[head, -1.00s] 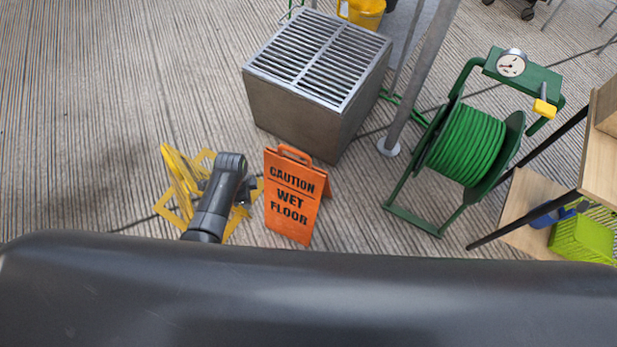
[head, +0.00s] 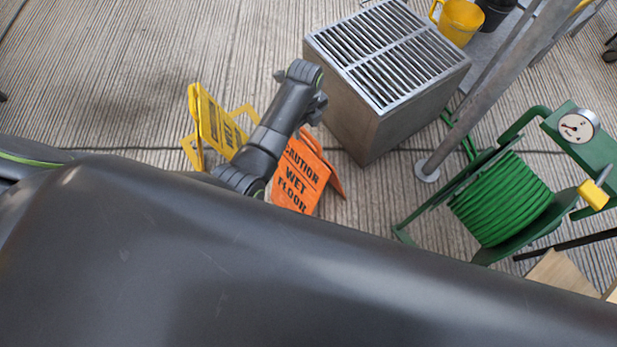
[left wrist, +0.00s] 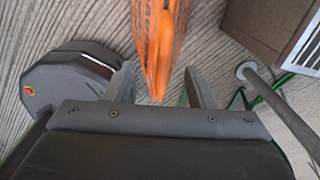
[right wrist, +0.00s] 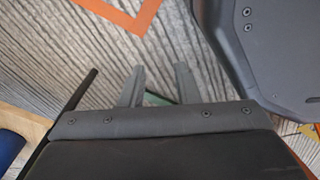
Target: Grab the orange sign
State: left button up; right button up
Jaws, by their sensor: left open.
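The orange "Caution Wet Floor" sign (head: 298,181) stands on the floor, partly hidden behind my left arm and dark body in the head view. In the left wrist view the sign (left wrist: 160,45) is seen from above, its edge between the two fingers of my left gripper (left wrist: 161,88). That gripper is open, with a gap on each side of the sign. In the head view its fingers are mostly hidden. My right gripper (right wrist: 159,86) is open and empty; an orange strip (right wrist: 122,14), likely part of the sign, lies ahead of it.
A yellow wet-floor sign (head: 222,128) stands just left of the orange one. A metal grated box (head: 362,123) stands close behind it. A grey pole (head: 487,95) and a green hose reel (head: 500,200) are to the right. Ribbed floor at the upper left is clear.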

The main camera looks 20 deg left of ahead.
aim_at(306, 134)
pick_arm(q)
notch_tip(306, 134, down, 4)
jog(key=shift+b, duration=0.4)
jog(key=f, duration=0.1)
jog(key=f+b, duration=0.1)
jog(key=f, duration=0.2)
jog(key=shift+d+f+b, duration=0.25)
jog(key=shift+d+b, duration=0.05)
jog(key=shift+b, duration=0.05)
jog(key=shift+f, duration=0.2)
jog(key=shift+c, duration=0.3)
pick_arm(e)
jog(key=shift+w+d+f, duration=0.3)
jog(key=shift+w+d, duration=0.1)
jog(key=shift+w, duration=0.15)
jog(key=shift+w+d+f, duration=0.3)
jog(key=shift+w+d, duration=0.1)
jog(key=shift+w, duration=0.15)
pick_arm(q)
grip_shut()
pick_arm(e)
jog(key=shift+a+f, duration=0.1)
jog(key=shift+a, duration=0.4)
jog(key=shift+d, duration=0.6)
jog(key=shift+w+a, duration=0.1)
jog(key=shift+a, duration=0.05)
